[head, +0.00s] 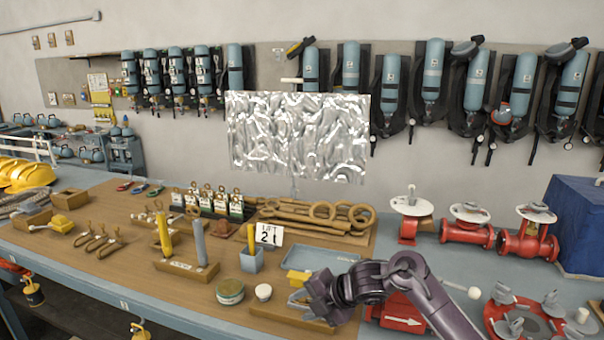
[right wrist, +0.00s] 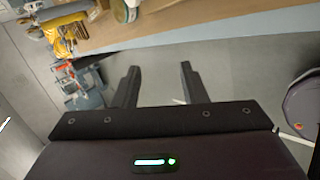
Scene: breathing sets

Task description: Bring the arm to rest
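My right arm (head: 410,285) comes in from the lower right of the head view, dark purple and bent at a joint. Its gripper (head: 318,296) is over the front part of the workbench, beside a yellow-and-grey item on a small wooden board. In the right wrist view the two dark fingers of the right gripper (right wrist: 157,85) stand apart with nothing between them. Past them show the grey floor and the bench edge. My left gripper and left arm are not in the head view.
A red block with a white arrow (head: 400,312) is close to my arm. Breathing sets (head: 432,80) hang on the wall.

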